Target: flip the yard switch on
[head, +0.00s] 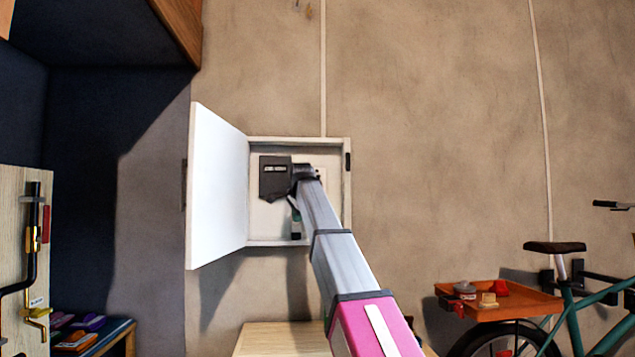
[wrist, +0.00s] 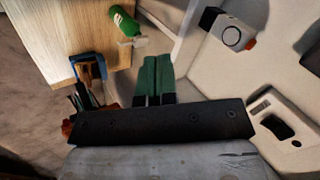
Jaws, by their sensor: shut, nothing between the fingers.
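A white wall box (head: 298,243) hangs on the wall with its door (head: 217,185) swung open to the left. My gripper's green fingers (wrist: 157,76) are shut and empty in the wrist view. Right of them, a pale plate with a dark switch-like part (wrist: 277,126) and a boxy unit with a round face (wrist: 229,36) show, both apart from the fingers. I cannot read which one is the yard switch.
A light wooden surface (head: 280,340) is below the box; in the wrist view a green can (wrist: 125,22) stands beside wood. A tool board (head: 22,255) is at left. A bicycle (head: 560,310) and orange tray (head: 515,302) are at right.

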